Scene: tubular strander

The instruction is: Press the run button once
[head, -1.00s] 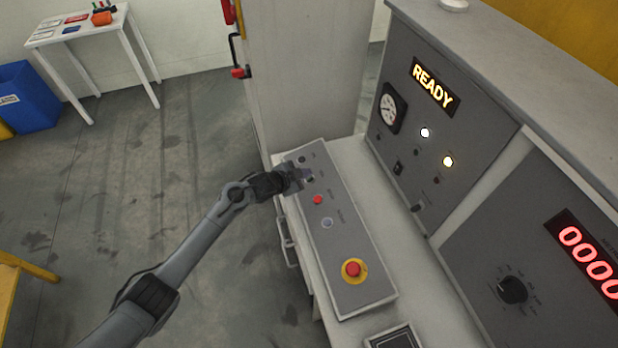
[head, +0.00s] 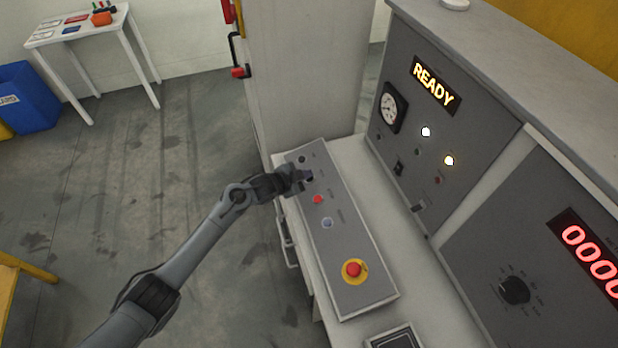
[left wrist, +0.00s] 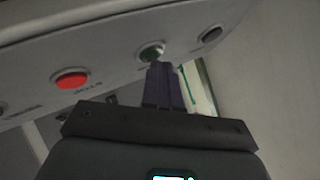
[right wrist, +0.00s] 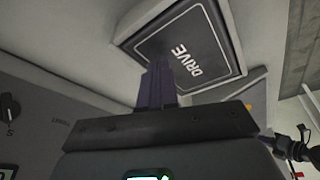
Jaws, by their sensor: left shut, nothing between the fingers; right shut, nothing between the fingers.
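The button panel (head: 352,294) is a sloped grey plate on the console. A green button (left wrist: 152,52) shows in the left wrist view, between a red button marked STOP (left wrist: 71,79) and a dark button (left wrist: 211,34). Its label cannot be read. My left gripper (head: 306,177) is shut and empty, its purple fingertips (left wrist: 160,66) right at the near edge of the green button; I cannot tell whether they touch it. In the head view this gripper hides the green button. My right gripper (right wrist: 158,66) is shut and empty, in front of a DRIVE plate (right wrist: 181,47).
A red mushroom button on a yellow base (head: 353,269) and a bluish button (head: 327,223) sit lower on the panel. A tall cabinet (head: 303,75) stands behind the panel.

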